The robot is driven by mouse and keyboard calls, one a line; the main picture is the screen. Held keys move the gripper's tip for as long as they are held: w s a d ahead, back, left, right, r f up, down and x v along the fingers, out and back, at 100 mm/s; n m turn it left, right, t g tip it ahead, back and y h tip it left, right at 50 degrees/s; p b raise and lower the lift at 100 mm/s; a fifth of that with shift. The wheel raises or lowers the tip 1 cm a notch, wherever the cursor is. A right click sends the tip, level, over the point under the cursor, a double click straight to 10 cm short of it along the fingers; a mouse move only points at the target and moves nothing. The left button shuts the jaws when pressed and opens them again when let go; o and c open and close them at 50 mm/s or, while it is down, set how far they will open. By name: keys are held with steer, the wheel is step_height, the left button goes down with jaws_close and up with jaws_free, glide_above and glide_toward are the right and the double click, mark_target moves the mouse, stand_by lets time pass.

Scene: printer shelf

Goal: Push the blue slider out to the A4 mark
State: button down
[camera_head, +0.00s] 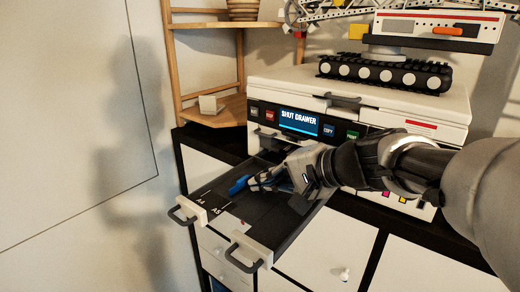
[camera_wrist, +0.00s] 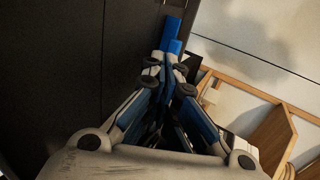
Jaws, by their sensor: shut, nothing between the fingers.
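The blue slider (camera_head: 238,185) sits in the open printer drawer (camera_head: 262,220), near its left side. The A4 mark (camera_head: 200,202) and the A5 mark (camera_head: 215,211) are white letters near the drawer's front, with A4 nearer the left edge. My gripper (camera_head: 254,184) is shut and empty, low in the drawer, with its fingertips right beside the slider. In the wrist view the slider (camera_wrist: 172,35) shows just beyond the fingertips (camera_wrist: 168,60). I cannot tell whether they touch.
The drawer front has two grey handles (camera_head: 187,211). The printer (camera_head: 360,105) stands behind, its screen (camera_head: 299,121) reading "SHUT DRAWER". A wooden shelf (camera_head: 212,112) with a small white block is at the back left. Free room lies left of the drawer.

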steer(key=shift+w+a, duration=0.35)
steer(key=shift+a, duration=0.05)
